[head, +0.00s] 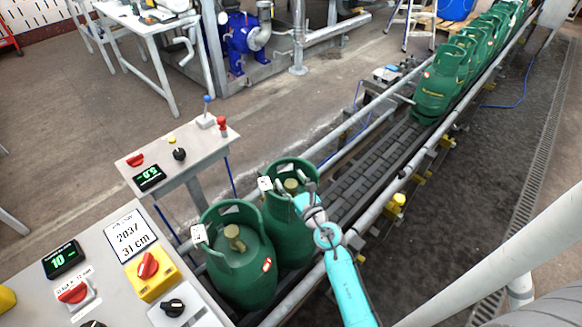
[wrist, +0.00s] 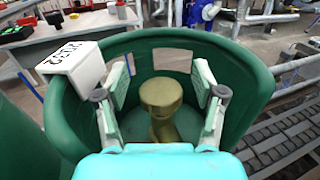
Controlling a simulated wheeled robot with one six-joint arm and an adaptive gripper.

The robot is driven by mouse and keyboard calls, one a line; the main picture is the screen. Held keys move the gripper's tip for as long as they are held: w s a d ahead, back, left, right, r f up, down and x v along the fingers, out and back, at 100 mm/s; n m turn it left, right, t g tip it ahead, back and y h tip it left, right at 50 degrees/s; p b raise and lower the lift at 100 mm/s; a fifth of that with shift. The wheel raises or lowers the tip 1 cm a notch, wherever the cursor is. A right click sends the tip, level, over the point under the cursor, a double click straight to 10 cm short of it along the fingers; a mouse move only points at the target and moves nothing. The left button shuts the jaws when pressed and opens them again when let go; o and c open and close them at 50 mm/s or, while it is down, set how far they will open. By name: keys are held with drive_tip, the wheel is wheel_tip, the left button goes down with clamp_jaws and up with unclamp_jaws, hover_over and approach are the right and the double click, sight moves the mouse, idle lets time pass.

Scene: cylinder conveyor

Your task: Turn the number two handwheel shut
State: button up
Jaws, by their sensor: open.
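Two green cylinders stand at the near end of the conveyor. The front cylinder (head: 240,272) has a brass valve top (head: 234,232) inside its open collar. The rear cylinder (head: 284,232) has a similar brass top (head: 291,186), and my gripper (head: 308,198) is at its collar. In the wrist view, my gripper (wrist: 161,84) is open inside the green collar (wrist: 62,120), with its fingers apart on either side of the brass handwheel (wrist: 160,95). A gap shows on both sides. A white tag (wrist: 75,62) on the collar's left carries a number ending in 52. No handwheel marked two is readable.
More green cylinders (head: 436,88) line the far conveyor (head: 372,158). Control panels with a red knob (head: 147,266) and a sign (head: 130,236) stand at left. A guard rail (head: 385,200) runs along the right side. The floor beyond it (head: 480,180) is open.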

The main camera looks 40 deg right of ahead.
sight(291, 183)
drive_tip(key=shift+r, duration=4)
